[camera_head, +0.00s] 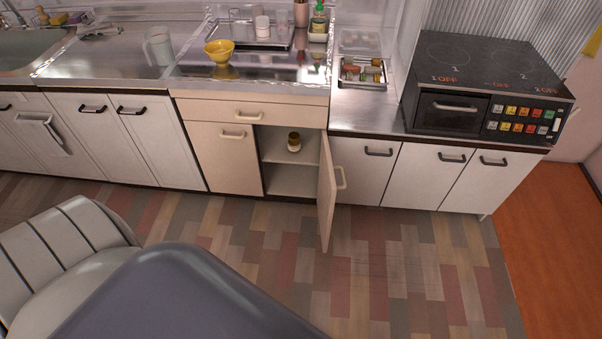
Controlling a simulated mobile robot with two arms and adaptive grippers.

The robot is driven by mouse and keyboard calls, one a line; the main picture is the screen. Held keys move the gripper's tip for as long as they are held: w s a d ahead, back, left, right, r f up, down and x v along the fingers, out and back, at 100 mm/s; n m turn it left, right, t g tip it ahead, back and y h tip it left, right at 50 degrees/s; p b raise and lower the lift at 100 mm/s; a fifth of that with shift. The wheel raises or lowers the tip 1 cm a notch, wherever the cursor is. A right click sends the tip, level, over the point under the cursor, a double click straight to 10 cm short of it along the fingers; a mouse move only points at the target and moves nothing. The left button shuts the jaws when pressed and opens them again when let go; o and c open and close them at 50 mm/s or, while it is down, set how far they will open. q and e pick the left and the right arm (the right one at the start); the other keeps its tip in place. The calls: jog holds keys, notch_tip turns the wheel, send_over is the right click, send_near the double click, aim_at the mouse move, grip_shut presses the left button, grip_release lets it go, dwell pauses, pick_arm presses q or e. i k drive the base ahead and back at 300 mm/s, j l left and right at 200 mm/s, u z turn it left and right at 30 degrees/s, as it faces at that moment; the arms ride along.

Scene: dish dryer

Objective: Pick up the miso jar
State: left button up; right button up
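A small brown jar (294,141) with a pale lower part, likely the miso jar, stands upright on the middle shelf (275,155) inside an open lower cabinet. The cabinet's right door (326,195) is swung outward, toward me, and stands to the right of the jar. The jar is small in the view and any label is too small to read. Neither of my grippers is in view.
The counter above holds a yellow bowl (219,50), a clear pitcher (158,46), a rack (252,38) with cups and a green bottle (318,20). A black stove (489,80) stands right. The patterned floor (380,262) before the cabinets is clear.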

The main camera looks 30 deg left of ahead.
aim_at(293, 147)
jog(key=i+l+u, duration=0.1)
jog(key=u, duration=0.3)
jog(key=i+l+u, duration=0.15)
jog(key=u, duration=0.25)
jog(key=i+l+u, duration=0.1)
jog(key=u, duration=0.35)
jog(key=l+u, duration=0.25)
jog(key=u, duration=0.15)
jog(key=l+u, duration=0.25)
jog(key=l, duration=1.2)
jog(key=k, duration=0.35)
